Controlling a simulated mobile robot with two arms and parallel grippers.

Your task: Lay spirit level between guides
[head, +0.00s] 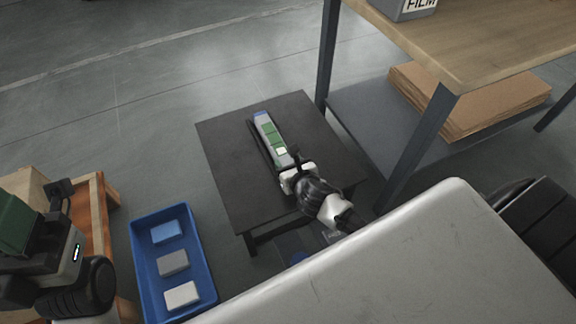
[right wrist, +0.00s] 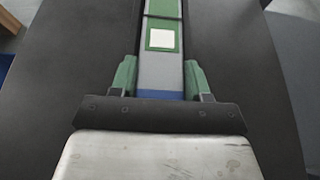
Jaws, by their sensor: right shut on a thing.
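The spirit level (head: 268,130) is a long grey bar with green parts, a white square and blue ends. It is over the low black table (head: 226,165), lengthwise away from me. A dark guide strip (head: 259,150) runs along its left side in the head view; I cannot tell whether the level rests fully down between the guides. My right gripper (head: 287,174) is shut on the near end of the level. In the right wrist view its green fingers (right wrist: 160,78) flank the level (right wrist: 161,68). My left gripper (head: 62,192) is at the left edge, its fingers unclear.
A blue crate (head: 206,262) with several small blocks stands on the floor left of the table. A wooden bench (head: 100,200) is at far left. A wooden-topped shelf (head: 480,40) with flat cardboard (head: 480,100) below stands right. Floor behind the table is clear.

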